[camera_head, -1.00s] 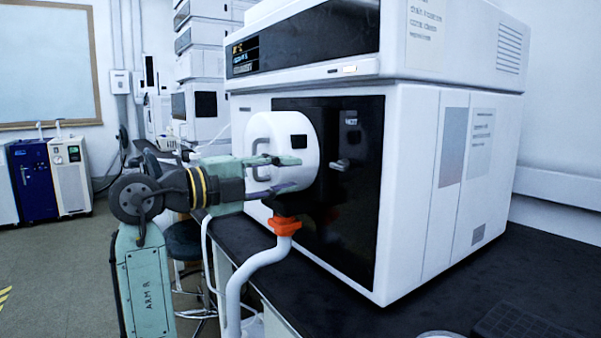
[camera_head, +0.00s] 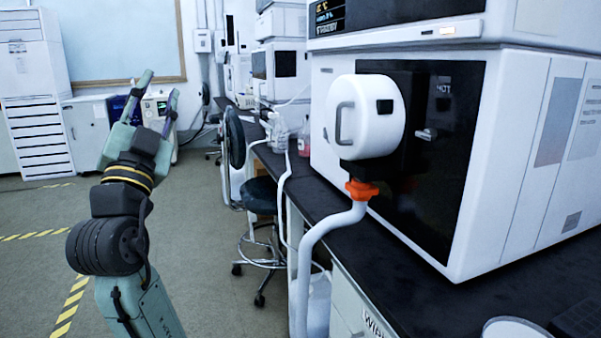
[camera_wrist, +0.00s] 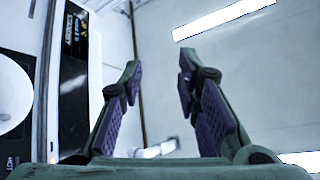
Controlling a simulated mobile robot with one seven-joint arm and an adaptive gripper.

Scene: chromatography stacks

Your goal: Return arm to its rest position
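My gripper (camera_head: 157,102) is raised at the left in the head view, pointing upward over the open floor. Its two fingers stand apart with nothing between them. In the wrist view the fingers (camera_wrist: 157,85) are also spread and empty, with ceiling and a bright lamp strip behind them. My gripper is well to the left of the white round housing (camera_head: 366,117) with a grey handle on the instrument front, and does not touch it.
The large white instrument (camera_head: 505,160) stands on a black bench (camera_head: 545,275) at the right. A white hose with an orange collar (camera_head: 361,189) hangs below the housing. A dark stool (camera_head: 262,194) stands beside the bench. Open floor (camera_head: 200,240) lies between my arm and the stool.

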